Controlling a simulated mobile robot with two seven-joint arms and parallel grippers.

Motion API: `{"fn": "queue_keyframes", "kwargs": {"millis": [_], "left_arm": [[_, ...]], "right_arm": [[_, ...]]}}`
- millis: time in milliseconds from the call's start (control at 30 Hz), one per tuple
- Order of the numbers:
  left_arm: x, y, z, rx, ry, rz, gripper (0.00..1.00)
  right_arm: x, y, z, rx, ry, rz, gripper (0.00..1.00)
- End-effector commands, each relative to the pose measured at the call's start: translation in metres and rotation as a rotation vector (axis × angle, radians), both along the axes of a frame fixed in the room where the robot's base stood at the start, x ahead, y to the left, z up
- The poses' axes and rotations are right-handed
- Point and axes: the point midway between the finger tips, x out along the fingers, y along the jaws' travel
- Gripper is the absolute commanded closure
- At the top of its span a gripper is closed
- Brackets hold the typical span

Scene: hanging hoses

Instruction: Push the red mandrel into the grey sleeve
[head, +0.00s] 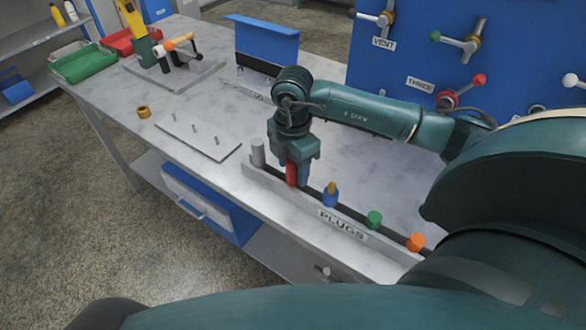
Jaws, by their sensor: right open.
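A red cylinder (292,174), which looks like the red mandrel, stands upright in the rack labelled PLUGS (343,224). My right gripper (297,176) points down over it, its open fingers on either side of it. The gripper hides the cylinder's top, and I cannot tell whether the fingers touch it. A grey cylinder (258,153) stands at the rack's left end, just left of the gripper; I cannot tell whether it is the grey sleeve. My left gripper is not in view.
A pegged plate (198,136) and a brass ring (144,112) lie left. A blue valve panel (400,75) rises behind.

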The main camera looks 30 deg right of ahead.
Motion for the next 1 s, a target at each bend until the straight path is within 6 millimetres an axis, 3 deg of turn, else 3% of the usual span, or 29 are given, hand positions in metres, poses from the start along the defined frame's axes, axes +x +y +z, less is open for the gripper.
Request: {"fn": "queue_keyframes", "kwargs": {"millis": [333,900,1000], "left_arm": [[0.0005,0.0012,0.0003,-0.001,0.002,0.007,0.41],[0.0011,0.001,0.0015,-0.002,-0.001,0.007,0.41],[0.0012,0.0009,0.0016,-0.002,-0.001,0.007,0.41]], "right_arm": [[0.0,0.0002,-0.0088,0.0,-0.001,0.001,0.49],[0.0001,0.0002,-0.0082,0.0,-0.001,0.001,0.96],[0.0002,0.0001,-0.008,0.0,-0.002,0.001,0.98]]}}
